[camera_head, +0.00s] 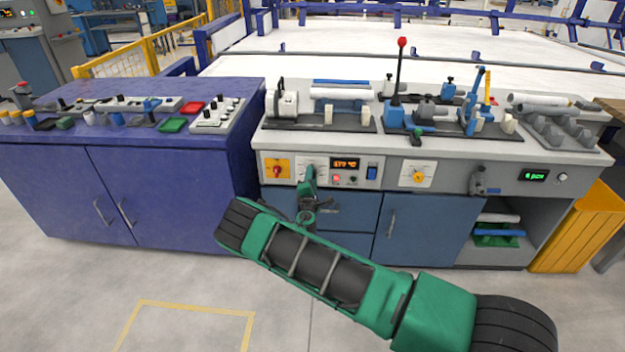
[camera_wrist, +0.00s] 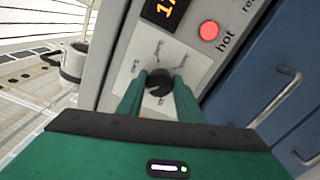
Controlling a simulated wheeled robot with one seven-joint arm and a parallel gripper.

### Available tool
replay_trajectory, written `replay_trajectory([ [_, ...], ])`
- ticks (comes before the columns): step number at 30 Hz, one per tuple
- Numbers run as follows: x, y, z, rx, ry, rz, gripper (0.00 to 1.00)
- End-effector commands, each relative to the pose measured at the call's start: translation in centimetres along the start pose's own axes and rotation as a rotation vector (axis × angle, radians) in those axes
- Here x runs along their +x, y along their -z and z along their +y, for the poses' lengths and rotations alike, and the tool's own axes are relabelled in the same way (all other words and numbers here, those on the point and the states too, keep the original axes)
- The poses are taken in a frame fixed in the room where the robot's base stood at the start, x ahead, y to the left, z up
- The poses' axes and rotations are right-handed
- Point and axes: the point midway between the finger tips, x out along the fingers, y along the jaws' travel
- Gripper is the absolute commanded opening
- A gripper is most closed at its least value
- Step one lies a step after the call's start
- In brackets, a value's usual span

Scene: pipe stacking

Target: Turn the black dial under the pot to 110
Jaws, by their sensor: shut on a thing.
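The black dial (camera_wrist: 158,84) sits on a pale scale plate (camera_wrist: 140,93) on the upright front of the workbench. My gripper (camera_wrist: 154,92) has its green fingers closed on both sides of the dial in the wrist view. In the head view my gripper (camera_head: 309,178) reaches the panel and hides the dial. A white pot-like cylinder (camera_head: 285,102) stands on the bench above it; it also shows in the wrist view (camera_wrist: 74,62). The orange display (camera_head: 345,163) beside the dial looks like 177, but I cannot read it surely. The dial's pointer is not clear.
A red light (camera_wrist: 208,30) marked "hot" is near the display. A red-and-yellow switch (camera_head: 277,169) is left of the dial and a blue switch (camera_head: 372,172) is to the right. Blue doors with handles (camera_wrist: 275,98) lie below. A purple cabinet (camera_head: 120,190) stands left.

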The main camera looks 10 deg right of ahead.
Motion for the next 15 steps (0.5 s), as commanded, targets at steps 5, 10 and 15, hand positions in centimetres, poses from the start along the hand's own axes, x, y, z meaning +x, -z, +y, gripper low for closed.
replay_trajectory([
  [5, -0.27, 0.55, -0.37, -0.103, 0.006, 0.01, 0.1],
  [10, -0.29, 0.55, -0.43, -0.168, 0.007, 0.01, 0.1],
  [15, -0.3, 0.58, -0.45, -0.201, 0.007, 0.011, 0.1],
])
